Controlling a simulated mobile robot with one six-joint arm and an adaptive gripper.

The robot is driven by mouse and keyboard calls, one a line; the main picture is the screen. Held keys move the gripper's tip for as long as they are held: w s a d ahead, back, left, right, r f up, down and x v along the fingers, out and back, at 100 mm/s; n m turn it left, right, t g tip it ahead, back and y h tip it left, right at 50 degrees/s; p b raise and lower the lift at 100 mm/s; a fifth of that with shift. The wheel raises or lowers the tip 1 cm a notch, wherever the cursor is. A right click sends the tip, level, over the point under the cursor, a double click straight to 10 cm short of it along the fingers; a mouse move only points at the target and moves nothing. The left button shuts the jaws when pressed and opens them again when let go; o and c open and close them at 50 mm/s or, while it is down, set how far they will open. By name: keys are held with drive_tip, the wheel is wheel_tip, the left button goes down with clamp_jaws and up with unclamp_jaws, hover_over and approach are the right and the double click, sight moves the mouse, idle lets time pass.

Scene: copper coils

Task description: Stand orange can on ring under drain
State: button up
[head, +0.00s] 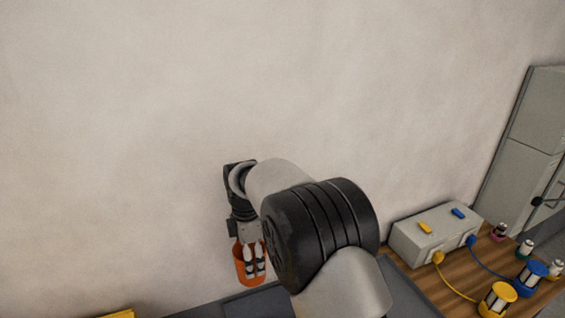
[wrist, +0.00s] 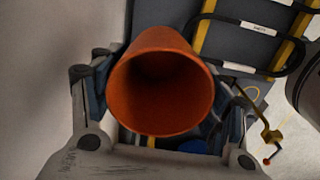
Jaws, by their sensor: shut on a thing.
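The orange can (head: 239,268) is in my gripper (head: 254,266) in the head view, low and left of centre, in front of the pale wall. In the wrist view the can (wrist: 150,122) is seen into its open, empty-looking mouth. The two fingers of my gripper (wrist: 160,100) are shut on its sides. I cannot make out the ring or the drain for sure in either view.
Small bottles and a grey cabinet (head: 520,150) are beyond. The wrist view shows a dark panel (wrist: 240,45) with yellow strips and black tubes.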

drive_tip(key=s+d+f+m, duration=0.2)
drive_tip(key=s+d+m, duration=0.1)
drive_tip(key=d+m, duration=0.4)
drive_tip(key=s+d+f+m+b, duration=0.1)
drive_tip(key=s+d+m, duration=0.3)
drive_tip(key=d+m, duration=0.4)
drive_tip(key=s+d+f+m, duration=0.2)
drive_tip(key=s+d+m, duration=0.2)
drive_tip(key=d+m, duration=0.3)
drive_tip(key=d, duration=0.4)
drive_tip(key=shift+s+f+m+b, duration=0.25)
drive_tip(key=shift+f+m+b, duration=0.05)
drive_tip(key=shift+f+b, duration=0.05)
